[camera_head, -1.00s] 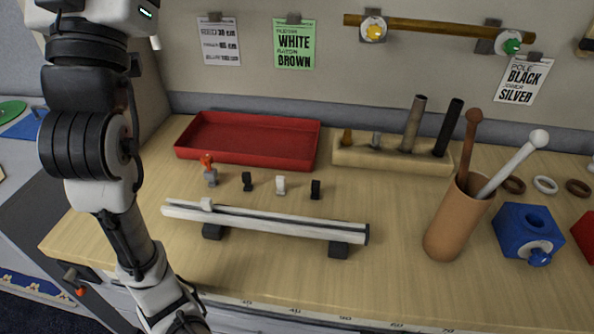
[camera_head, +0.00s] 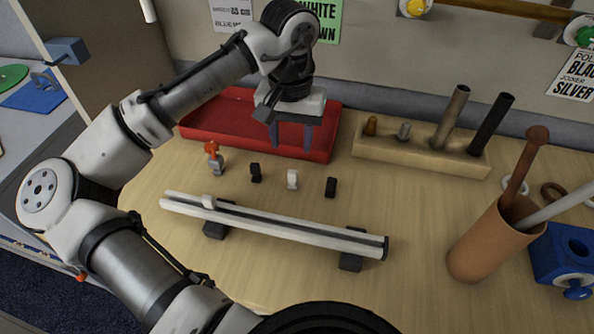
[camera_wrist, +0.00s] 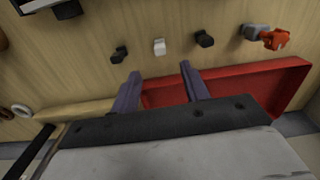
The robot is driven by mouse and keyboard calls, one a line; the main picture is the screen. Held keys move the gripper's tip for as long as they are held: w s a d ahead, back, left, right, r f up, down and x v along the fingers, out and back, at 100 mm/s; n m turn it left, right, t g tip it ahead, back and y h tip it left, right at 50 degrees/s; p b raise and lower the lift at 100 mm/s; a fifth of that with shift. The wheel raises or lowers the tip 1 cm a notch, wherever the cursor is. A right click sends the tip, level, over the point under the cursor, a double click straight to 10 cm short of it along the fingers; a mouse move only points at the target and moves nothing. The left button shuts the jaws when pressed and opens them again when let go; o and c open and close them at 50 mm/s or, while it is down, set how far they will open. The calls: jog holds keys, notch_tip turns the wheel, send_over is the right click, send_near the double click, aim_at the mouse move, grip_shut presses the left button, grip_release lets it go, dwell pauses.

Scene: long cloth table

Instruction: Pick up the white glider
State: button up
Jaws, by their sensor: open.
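The small white glider (camera_head: 292,179) stands on the wooden table in a row between two black gliders. In the wrist view the white glider (camera_wrist: 159,47) lies just beyond my fingertips, roughly centred between them. My gripper (camera_head: 291,146) is open and empty, fingers pointing down, above the front part of the red tray and behind the white glider. The wrist view shows both fingers of my gripper (camera_wrist: 160,72) spread apart. Another small white piece (camera_head: 210,201) sits on the white rail.
Black gliders (camera_head: 256,172) (camera_head: 330,187) flank the white one closely. A grey and orange piece (camera_head: 214,159) stands at left. The white rail (camera_head: 290,228) lies in front on black supports. Behind are the red tray (camera_head: 200,130) and a wooden holder (camera_head: 385,152); a brown cup (camera_head: 490,243) stands right.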

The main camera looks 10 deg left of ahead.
aim_at(293, 172)
notch_tip(293, 172, down, 7)
jog(key=shift+r+p, duration=0.15)
jog(key=shift+p, duration=0.15)
jog(key=shift+w+f+p, duration=0.15)
jog(key=shift+f+p, duration=0.6)
jog(key=shift+f, duration=2)
grip_shut()
jog(key=shift+r, duration=0.15)
notch_tip(293, 172, up, 20)
jog(key=b, duration=0.2)
jog(key=shift+f, duration=0.2)
jog(key=shift+f+b, duration=5.05)
jog(key=shift+f, duration=4.9)
